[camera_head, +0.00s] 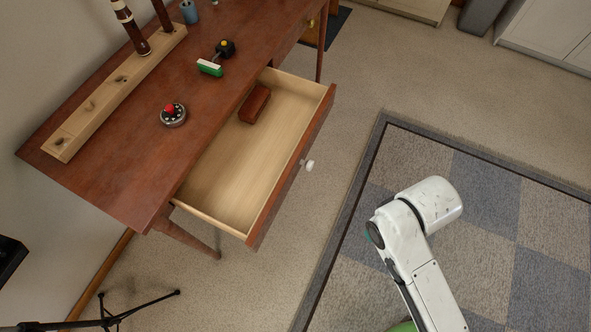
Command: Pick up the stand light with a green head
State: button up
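The stand light with a green head (210,68) is on the brown wooden table, towards its far end. Its green bar-shaped head faces the near side, and a dark base with a yellow top (226,47) sits just behind it. Nothing touches it. My white arm shows at the lower right, over the carpet and well apart from the table. My gripper is outside the picture, so its opening is hidden.
The table's drawer (235,170) is pulled out and holds a reddish-brown block (254,104). A round dial with a red knob (173,115) and a wooden rack (110,92) with dark pipes stand on the table. A black tripod (108,318) is lower left. Carpet right of the drawer is clear.

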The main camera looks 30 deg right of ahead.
aim_at(225, 52)
jog(key=u, duration=1.05)
jog(key=i+u, duration=0.1)
jog(key=u, duration=0.4)
jog(key=l+u, duration=0.1)
jog(key=u, duration=0.9)
jog(key=l+u, duration=0.1)
jog(key=u, duration=0.45)
jog(key=l+u, duration=0.1)
jog(key=u, duration=0.9)
jog(key=l+z, duration=0.1)
jog(key=z, duration=0.4)
jog(key=l+z, duration=0.15)
jog(key=z, duration=0.3)
jog(key=l+z, duration=0.1)
jog(key=z, duration=0.4)
jog(key=l+z, duration=0.1)
jog(key=z, duration=0.35)
jog(key=i+l+z, duration=0.1)
jog(key=z, duration=0.85)
jog(key=i+l, duration=0.05)
